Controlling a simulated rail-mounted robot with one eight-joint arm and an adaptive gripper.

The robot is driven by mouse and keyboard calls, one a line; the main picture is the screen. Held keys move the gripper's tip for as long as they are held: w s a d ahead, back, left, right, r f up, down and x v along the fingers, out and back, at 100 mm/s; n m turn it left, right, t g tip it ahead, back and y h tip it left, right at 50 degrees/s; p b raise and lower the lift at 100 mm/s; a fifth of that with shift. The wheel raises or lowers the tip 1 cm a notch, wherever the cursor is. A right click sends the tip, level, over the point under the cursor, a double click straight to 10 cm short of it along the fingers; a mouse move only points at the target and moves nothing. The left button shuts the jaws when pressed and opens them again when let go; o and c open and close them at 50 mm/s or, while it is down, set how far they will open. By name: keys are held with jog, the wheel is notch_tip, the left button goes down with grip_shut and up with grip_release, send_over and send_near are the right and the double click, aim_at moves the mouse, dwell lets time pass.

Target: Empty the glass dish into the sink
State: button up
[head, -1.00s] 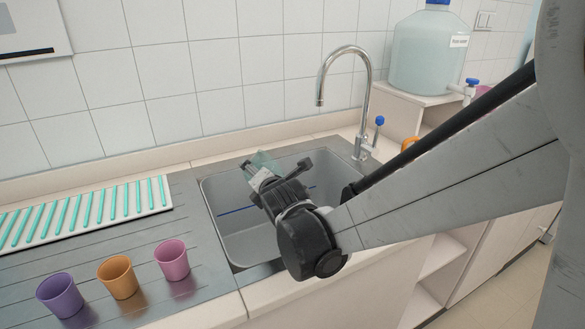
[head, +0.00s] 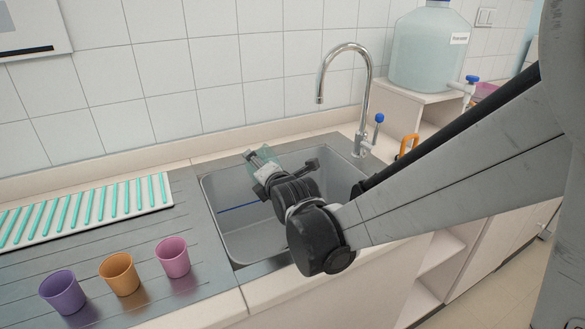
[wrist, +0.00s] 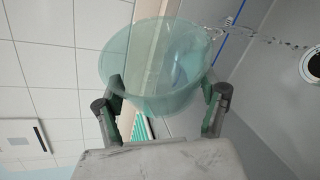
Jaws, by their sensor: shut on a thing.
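My gripper (head: 258,160) is over the sink (head: 225,225), near its back wall, shut on the glass dish. The glass dish (head: 272,157) is pale green and see-through, partly hidden by my gripper in the head view. In the wrist view the glass dish (wrist: 135,65) is tilted between the two fingers of my gripper (wrist: 165,100). A thin broken stream of clear liquid (wrist: 265,39) runs from near its rim across the sink area. I cannot tell how much liquid is left inside.
A tall tap (head: 365,95) stands behind the sink's right side. Purple (head: 63,293), orange (head: 120,274) and pink (head: 173,257) cups stand on the drainboard at left, near a rack of green strips (head: 85,215). A large water bottle (head: 428,60) stands at back right.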

aim_at(268, 160)
jog(key=shift+d+r+m+y, duration=0.3)
jog(key=shift+r+m+y, duration=0.2)
jog(key=shift+r+m, duration=0.25)
dwell(0.9)
jog(key=shift+w+d+r+m+t+p, duration=0.1)
jog(key=shift+d+m+t+p, duration=0.2)
jog(key=shift+d+m, duration=0.15)
jog(key=shift+d+r+y, duration=0.15)
jog(key=shift+d+y, duration=0.2)
jog(key=shift+y, duration=0.05)
jog(key=shift+r+m, duration=0.15)
jog(key=shift+m, duration=0.35)
jog(key=shift+w+a+r, duration=0.1)
jog(key=shift+a, duration=0.1)
jog(key=shift+w+d+r+m+t+y+b, duration=0.1)
jog(key=shift+d+r+m+t+y+b, duration=0.3)
jog(key=shift+m+b, duration=0.4)
jog(key=shift+w+d+r+m+t+y+b, duration=0.15)
jog(key=shift+d+m+y+b, duration=0.35)
jog(key=shift+m, duration=0.5)
jog(key=shift+s+a+r+n+p, duration=0.1)
jog(key=shift+s+a+n+p, duration=0.05)
jog(key=shift+a+n+p, duration=0.2)
jog(key=shift+a+n+h+p, duration=0.25)
jog(key=shift+n+h+p, duration=0.15)
jog(key=shift+n+p, duration=0.15)
jog(key=shift+a+f+n+g, duration=0.2)
jog(key=shift+f+n+g, duration=0.05)
jog(key=shift+f+n, duration=0.15)
